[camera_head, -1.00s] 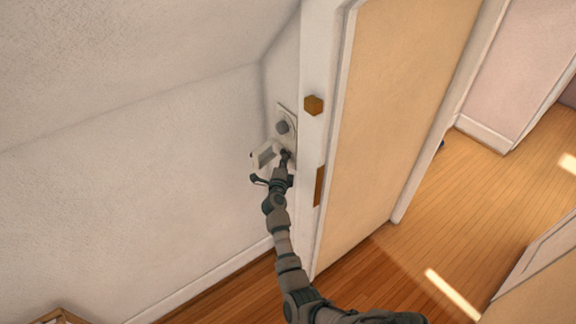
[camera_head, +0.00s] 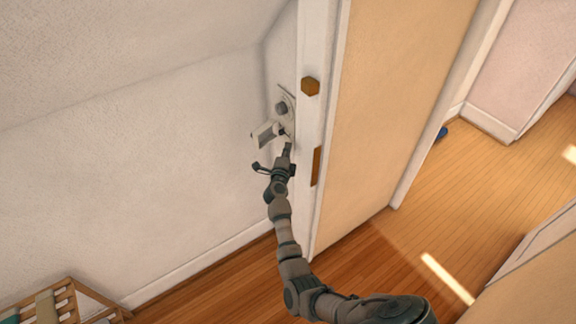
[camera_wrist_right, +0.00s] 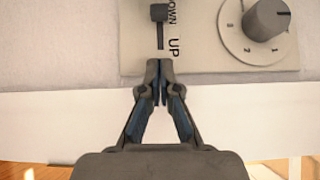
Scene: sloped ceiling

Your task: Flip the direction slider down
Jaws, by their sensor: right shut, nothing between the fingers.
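The control panel (camera_head: 291,117) is on the narrow wall beside the door frame, and its pale plate (camera_wrist_right: 215,60) fills the top of the right wrist view. The direction slider (camera_wrist_right: 158,12) is a small dark knob at the top of that view, beside the partly cut-off DOWN label. Its slot runs from the knob toward the UP label (camera_wrist_right: 174,47). My right gripper (camera_wrist_right: 160,68) is shut and empty, with its tips near the UP end of the slot, apart from the knob. In the head view the right gripper (camera_head: 287,148) is just below the panel. My left gripper is out of view.
A round numbered dial (camera_wrist_right: 266,20) sits beside the slider. A pale box-like fitting (camera_head: 264,134) juts out left of the panel. A hexagonal wooden piece (camera_head: 310,86) and a brown strip (camera_head: 316,166) are on the door frame. A slatted wooden item (camera_head: 62,298) stands lower left.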

